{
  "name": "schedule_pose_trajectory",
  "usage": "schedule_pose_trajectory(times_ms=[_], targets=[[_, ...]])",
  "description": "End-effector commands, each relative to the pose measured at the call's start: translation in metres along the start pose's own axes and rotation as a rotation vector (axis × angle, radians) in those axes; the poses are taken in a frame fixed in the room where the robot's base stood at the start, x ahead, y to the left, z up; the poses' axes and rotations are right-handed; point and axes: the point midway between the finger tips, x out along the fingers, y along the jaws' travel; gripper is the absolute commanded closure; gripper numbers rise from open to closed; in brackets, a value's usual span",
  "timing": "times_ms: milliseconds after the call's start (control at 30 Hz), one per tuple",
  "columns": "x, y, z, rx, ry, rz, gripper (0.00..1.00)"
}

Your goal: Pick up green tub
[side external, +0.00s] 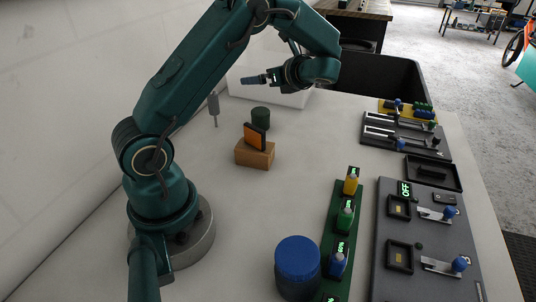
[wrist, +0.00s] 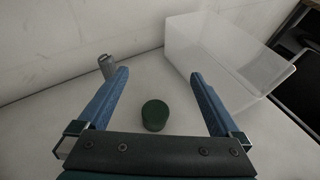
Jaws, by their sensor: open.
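The green tub (side external: 260,118) is a small dark green cylinder standing upright on the white table, behind the wooden block. In the wrist view the green tub (wrist: 155,115) lies between my two blue fingers, seen from above. My gripper (side external: 262,79) is raised above the table, up and slightly right of the tub in the side view. In the wrist view my gripper (wrist: 158,75) is spread wide with nothing between its fingers' grip. The fingers do not touch the tub.
A translucent white bin (wrist: 222,60) stands to the right, and a grey cylindrical item (wrist: 107,67) to the left. A wooden block (side external: 255,153) holds an orange piece. A blue-lidded tub (side external: 297,258) and control panels (side external: 425,230) are nearer the camera.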

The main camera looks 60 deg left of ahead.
Motion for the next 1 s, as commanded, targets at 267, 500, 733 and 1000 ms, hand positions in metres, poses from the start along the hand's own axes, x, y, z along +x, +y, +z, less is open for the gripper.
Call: schedule_pose_trajectory(times_ms=[267, 500, 733, 1000], targets=[[0.029, 0.001, -0.071, 0.006, 0.002, 0.003, 0.00], [0.042, 0.000, -0.096, -0.002, 0.002, 0.000, 0.00], [0.069, 0.001, -0.097, -0.004, 0.002, 0.004, 0.00], [0.090, 0.000, -0.096, -0.004, 0.002, 0.000, 0.00]])
